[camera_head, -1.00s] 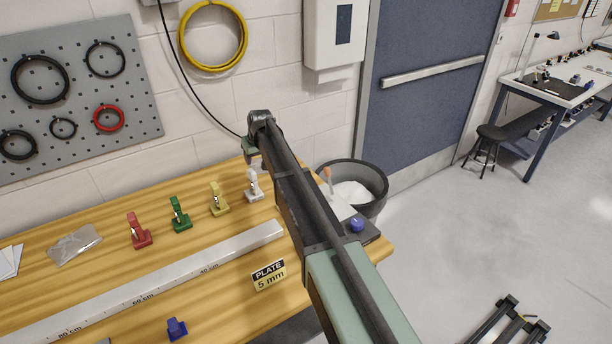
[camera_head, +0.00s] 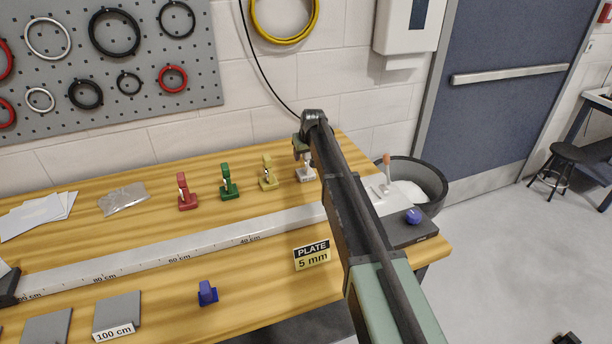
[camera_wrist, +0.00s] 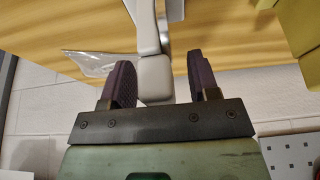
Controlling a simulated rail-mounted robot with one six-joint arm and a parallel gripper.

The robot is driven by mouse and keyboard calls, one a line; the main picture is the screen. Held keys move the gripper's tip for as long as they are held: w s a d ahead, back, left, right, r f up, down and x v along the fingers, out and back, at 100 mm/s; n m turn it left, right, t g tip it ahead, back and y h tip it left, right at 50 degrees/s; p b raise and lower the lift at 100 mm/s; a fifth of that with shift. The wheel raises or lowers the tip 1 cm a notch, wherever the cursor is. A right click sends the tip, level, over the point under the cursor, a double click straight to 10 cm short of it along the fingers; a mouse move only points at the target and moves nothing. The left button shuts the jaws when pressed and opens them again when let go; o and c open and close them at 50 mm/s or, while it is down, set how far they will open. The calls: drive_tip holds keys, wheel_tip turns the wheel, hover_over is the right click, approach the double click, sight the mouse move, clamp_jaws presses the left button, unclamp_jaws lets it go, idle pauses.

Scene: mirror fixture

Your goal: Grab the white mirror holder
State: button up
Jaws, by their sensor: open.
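The white mirror holder (camera_head: 306,174) stands on the wooden table at the right end of a row of coloured holders. My arm partly hides it in the head view. My gripper (camera_head: 301,148) is just above and around its upper part there. In the wrist view, my gripper (camera_wrist: 158,66) is open, with one dark finger on each side of the white holder (camera_wrist: 154,76). A gap shows on the right finger's side; the left finger is very close to the holder, and I cannot tell if it touches.
A yellow holder (camera_head: 268,174) stands just left of the white one, then a green (camera_head: 228,184) and a red one (camera_head: 186,194). A long ruler rail (camera_head: 205,242) and a plate sign (camera_head: 312,256) lie in front. The wall is close behind.

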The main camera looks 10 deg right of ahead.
drive_tip(key=shift+r, duration=0.2)
drive_tip(key=shift+c, duration=0.4)
clamp_jaws()
drive_tip(key=shift+r, duration=0.1)
